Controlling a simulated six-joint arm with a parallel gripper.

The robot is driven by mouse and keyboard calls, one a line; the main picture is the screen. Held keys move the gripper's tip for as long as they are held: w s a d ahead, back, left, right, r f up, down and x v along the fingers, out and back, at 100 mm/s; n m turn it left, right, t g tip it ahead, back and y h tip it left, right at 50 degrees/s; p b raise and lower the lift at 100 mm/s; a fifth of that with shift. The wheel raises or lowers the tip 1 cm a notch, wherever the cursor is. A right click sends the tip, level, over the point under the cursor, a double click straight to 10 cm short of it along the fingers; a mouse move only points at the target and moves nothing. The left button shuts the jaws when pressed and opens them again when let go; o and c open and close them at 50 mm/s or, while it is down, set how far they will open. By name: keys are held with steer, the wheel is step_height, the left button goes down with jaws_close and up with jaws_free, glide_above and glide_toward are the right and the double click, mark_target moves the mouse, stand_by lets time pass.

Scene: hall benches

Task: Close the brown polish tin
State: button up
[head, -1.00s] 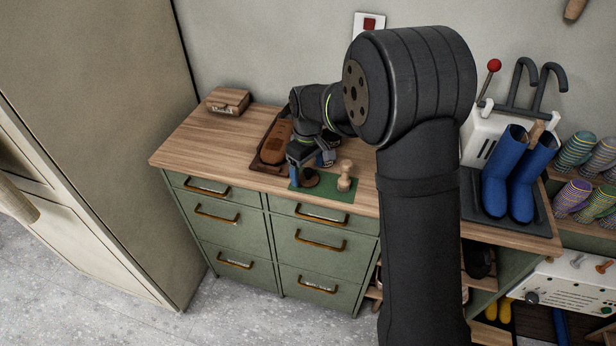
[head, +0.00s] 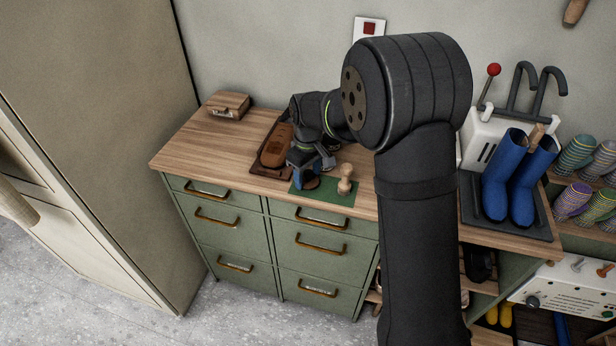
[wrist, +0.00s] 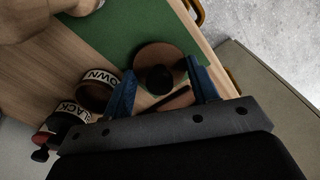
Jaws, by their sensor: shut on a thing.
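My gripper (wrist: 162,74) points down at the green mat (head: 325,195) near the counter's front edge. Its blue fingers are shut on a round brown lid-like disc (wrist: 149,56) with a dark knob in its middle; a brown edge of it shows by the fingers in the head view (head: 312,183). The tin labelled BROWN (wrist: 96,92) stands just left of the fingers in the wrist view, its round top brown inside and seemingly open. In the head view my arm hides this tin.
A tin labelled BLACK (wrist: 68,115) stands beside the brown one. A wooden knobbed tool (head: 346,180) stands on the mat close to my gripper. A brown shoe-like item lies in a tray (head: 262,167). A wooden box (head: 228,104) is at the back left; the left counter is clear.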

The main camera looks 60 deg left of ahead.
mark_target(308, 172)
step_height(308, 172, up, 8)
steer(key=shift+f, duration=0.1)
steer(key=w+a+r, duration=0.2)
steer(key=w+a, duration=0.2)
steer(key=w, duration=0.3)
steer(key=shift+w+a+f, duration=0.1)
steer(key=shift+w+f, duration=0.05)
steer(key=shift+f, duration=1)
steer(key=shift+w+f, duration=0.15)
steer(key=shift+f, duration=0.95)
steer(key=shift+w+a+f, duration=0.1)
steer(key=shift+w+f, duration=0.05)
steer(key=shift+f, duration=1)
steer(key=shift+f, duration=0.15)
steer(key=o, duration=1.5)
